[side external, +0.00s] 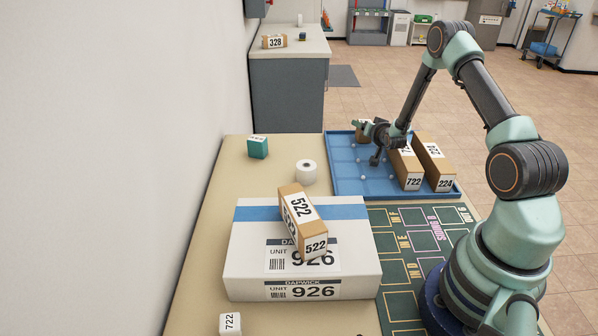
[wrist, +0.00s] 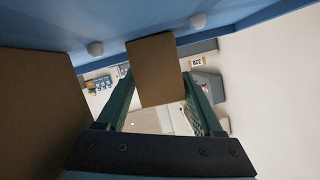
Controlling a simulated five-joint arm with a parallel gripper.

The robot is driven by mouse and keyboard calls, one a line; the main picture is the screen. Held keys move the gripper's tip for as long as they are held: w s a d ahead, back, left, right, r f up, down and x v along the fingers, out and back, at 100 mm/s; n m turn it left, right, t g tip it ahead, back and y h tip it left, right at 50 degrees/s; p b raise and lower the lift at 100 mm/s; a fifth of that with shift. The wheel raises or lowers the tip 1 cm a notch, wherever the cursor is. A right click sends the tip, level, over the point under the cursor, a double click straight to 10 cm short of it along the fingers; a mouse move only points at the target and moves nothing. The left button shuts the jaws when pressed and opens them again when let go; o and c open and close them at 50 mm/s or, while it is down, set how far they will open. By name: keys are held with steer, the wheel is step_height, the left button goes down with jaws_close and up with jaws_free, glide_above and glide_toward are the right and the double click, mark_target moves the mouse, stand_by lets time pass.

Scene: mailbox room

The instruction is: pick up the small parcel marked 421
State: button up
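My gripper (side external: 368,130) is low over the far left part of the blue tray (side external: 350,186). A small brown parcel (side external: 361,136) is at its fingers, partly hidden by them. In the wrist view a plain brown face of a parcel (wrist: 158,72) fills the gap between the two green fingertips. I cannot tell whether the fingers press on it or only stand beside it. No number shows on this parcel. A small teal parcel (side external: 257,149) stands on the table at the left; its top label is too small to read surely.
Long brown parcels marked 722 (side external: 412,182) and 224 (side external: 443,182) lie in the tray, right of my gripper. A brown parcel marked 522 (side external: 299,212) lies on the white 926 box (side external: 245,260). A white roll (side external: 306,173) stands near the tray's left edge.

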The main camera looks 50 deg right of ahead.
jaws_close()
